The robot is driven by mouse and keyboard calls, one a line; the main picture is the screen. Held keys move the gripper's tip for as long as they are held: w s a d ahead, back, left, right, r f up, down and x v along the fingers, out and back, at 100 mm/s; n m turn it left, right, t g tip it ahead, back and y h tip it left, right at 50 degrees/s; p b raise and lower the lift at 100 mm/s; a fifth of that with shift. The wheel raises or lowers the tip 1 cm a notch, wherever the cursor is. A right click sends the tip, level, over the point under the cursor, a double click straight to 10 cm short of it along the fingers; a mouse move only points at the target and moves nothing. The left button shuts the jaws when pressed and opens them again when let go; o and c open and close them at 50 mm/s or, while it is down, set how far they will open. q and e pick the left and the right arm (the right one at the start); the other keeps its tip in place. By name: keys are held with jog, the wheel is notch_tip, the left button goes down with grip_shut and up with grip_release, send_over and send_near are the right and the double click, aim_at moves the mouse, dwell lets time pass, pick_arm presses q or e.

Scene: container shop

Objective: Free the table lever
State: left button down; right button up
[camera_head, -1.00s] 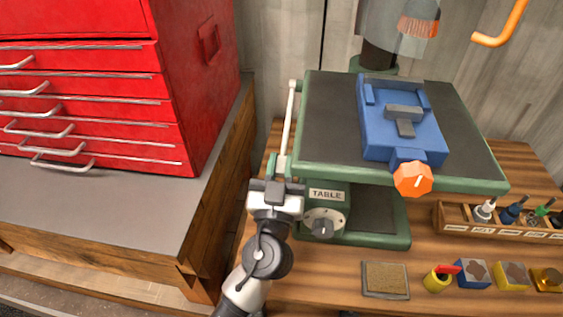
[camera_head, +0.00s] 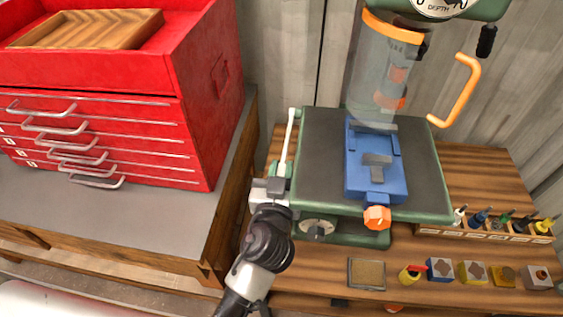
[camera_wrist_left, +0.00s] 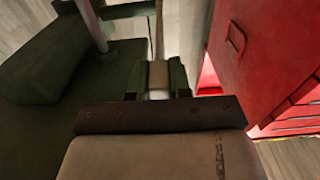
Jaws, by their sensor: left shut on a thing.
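The drill press has a green-edged table (camera_head: 322,150) with a dark top. The fingers hide the held part of the lever. My right gripper is not in view.
A blue vise (camera_head: 376,186) with an orange knob (camera_head: 377,218) sits on the table. A red tool cabinet (camera_head: 205,95) stands left on a grey-topped bench (camera_head: 150,218). A rack of bits (camera_head: 480,233) and several small blocks lie right on the wooden bench. An orange handle (camera_head: 460,90) is above.

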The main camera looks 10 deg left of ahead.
pick_arm(q)
jog(key=shift+r, duration=0.1)
jog(key=c, duration=1)
grip_release()
jog(key=shift+c, duration=0.2)
jog(key=shift+s+f+b, duration=0.2)
jog(key=shift+s+b, duration=0.15)
jog(key=shift+s, duration=0.1)
jog(key=s+b, duration=0.4)
jog(key=s, duration=0.6)
jog(key=shift+r, duration=0.1)
